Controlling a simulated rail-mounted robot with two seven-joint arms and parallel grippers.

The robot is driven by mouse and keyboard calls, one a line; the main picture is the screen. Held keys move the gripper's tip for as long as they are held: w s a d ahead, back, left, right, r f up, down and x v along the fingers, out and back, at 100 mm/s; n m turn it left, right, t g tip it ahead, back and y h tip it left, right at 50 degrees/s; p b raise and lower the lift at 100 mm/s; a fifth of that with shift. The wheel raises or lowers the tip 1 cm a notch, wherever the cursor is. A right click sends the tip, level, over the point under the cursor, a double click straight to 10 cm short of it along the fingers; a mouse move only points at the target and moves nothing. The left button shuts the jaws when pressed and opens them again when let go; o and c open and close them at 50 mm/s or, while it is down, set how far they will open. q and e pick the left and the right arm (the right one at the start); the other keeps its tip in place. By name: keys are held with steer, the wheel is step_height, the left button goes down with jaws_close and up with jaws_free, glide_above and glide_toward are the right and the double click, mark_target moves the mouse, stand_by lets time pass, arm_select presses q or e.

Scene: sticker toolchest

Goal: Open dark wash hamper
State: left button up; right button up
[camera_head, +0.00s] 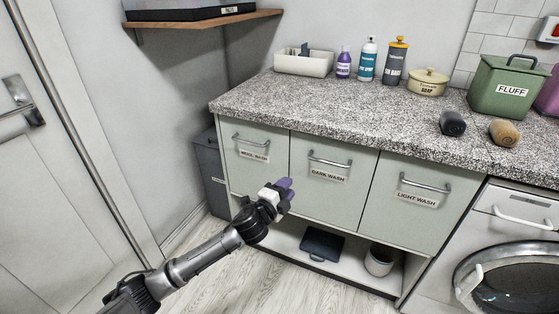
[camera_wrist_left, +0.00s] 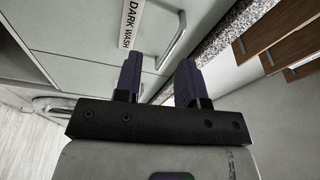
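The dark wash hamper (camera_head: 326,199) is the middle of three pale green fronts under the counter. Its front sits flush with its neighbours. A metal bar handle (camera_head: 330,161) runs across its top, above a "DARK WASH" label (camera_head: 327,175). My left gripper (camera_head: 285,190) is in front of the lower left part of this front, below and left of the handle. In the left wrist view its two purple fingers (camera_wrist_left: 160,80) are apart, with nothing between them. The handle (camera_wrist_left: 172,42) shows beyond the fingertips there, beside the label (camera_wrist_left: 130,22). My right gripper is not in view.
The wool wash (camera_head: 247,172) and light wash (camera_head: 412,215) fronts flank it. The speckled counter (camera_head: 330,105) overhangs above, with bottles, a soap pot and a green "FLUFF" box (camera_head: 500,105). An open shelf below holds a dark bin (camera_head: 322,243) and a pale bucket (camera_head: 379,261). A washing machine stands at right.

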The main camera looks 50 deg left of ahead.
mark_target(328, 162)
arm_select(q)
steer(key=w+d+r+m+h, duration=0.1)
steer(key=w, duration=0.3)
steer(key=w+d+r+m+t+h+b, duration=0.1)
steer(key=w+r+m, duration=0.1)
steer(key=w, duration=0.3)
steer(key=w+d+r+m+t+h+b, duration=0.1)
steer(key=w+m, duration=0.1)
steer(key=w, duration=0.3)
steer(key=shift+w+d+r+h, duration=0.1)
steer(key=shift+r+h, duration=0.2)
steer(key=shift+h, duration=0.1)
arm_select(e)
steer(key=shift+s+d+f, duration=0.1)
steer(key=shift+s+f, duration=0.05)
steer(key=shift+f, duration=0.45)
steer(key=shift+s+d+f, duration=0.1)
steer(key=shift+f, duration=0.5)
arm_select(q)
jaws_close()
